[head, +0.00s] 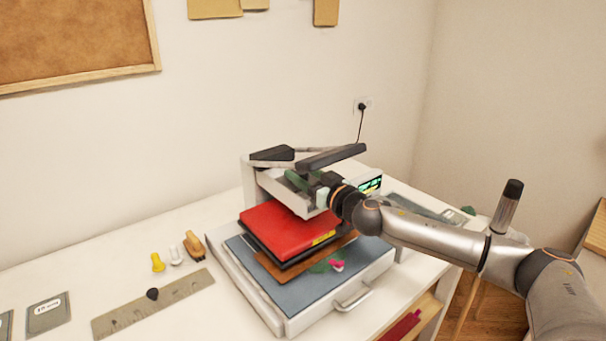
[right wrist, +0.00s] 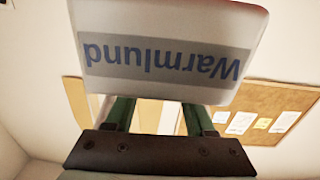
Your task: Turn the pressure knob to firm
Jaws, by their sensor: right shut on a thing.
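A white heat press (head: 250,178) with a dark lever handle (head: 333,156) stands on the table. In the right wrist view its white housing (right wrist: 165,42) fills the upper middle, with "Warmlund" upside down. My right gripper (head: 299,181) has its green fingers at the press's upper part; they also show in the right wrist view (right wrist: 158,112), where their tips pass out of sight behind the housing. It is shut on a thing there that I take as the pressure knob. The knob is hidden, so its setting cannot be told. My left gripper is not in view.
A red folded cloth (head: 283,228) lies on darker layers over the blue-grey pad (head: 243,250) of the press base. A ruler (head: 180,300), a yellow pin-like piece (head: 158,262) and a wooden-handled brush (head: 194,245) lie left of it. A lit green display (head: 371,185) is beside my wrist.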

